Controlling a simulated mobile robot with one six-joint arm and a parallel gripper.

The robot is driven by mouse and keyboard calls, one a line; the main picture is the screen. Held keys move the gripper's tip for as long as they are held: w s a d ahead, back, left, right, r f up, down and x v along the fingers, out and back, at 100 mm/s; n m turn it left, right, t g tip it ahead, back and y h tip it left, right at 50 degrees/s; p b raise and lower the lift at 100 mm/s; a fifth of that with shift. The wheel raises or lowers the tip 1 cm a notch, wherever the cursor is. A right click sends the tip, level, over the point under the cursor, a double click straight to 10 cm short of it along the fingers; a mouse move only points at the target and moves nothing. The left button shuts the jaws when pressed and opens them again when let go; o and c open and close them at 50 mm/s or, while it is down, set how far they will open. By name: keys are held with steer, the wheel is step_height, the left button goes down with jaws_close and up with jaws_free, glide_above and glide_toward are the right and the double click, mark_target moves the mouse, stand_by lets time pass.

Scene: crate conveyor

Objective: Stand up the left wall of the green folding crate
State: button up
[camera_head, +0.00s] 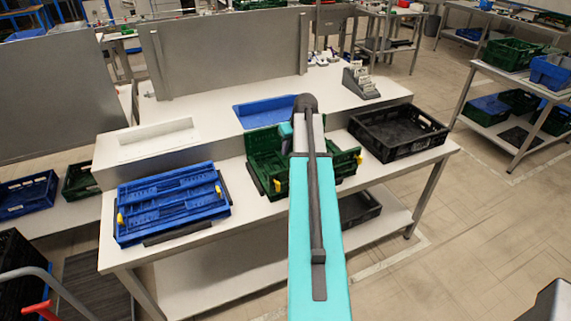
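The green folding crate (263,146) lies on the white bench at the centre, with a yellow latch showing on either side of my arm. A green panel rises at its back left. My arm covers the crate's middle, so I cannot tell clearly how its left wall lies. My teal arm reaches up the picture over the crate, with its dark joint just beyond the crate's back edge.
A folded blue crate (170,202) lies left of the green one. A black open crate (398,133) stands right. A blue-bottomed recess (265,111) and a grey holder (360,82) are behind.

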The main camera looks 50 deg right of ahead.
steer(key=shift+w, duration=0.1)
stand_by(0.3)
steer(key=shift+p+x, duration=2.45)
steer(key=shift+x, duration=4.45)
steer(key=shift+a, duration=0.1)
jaws_close()
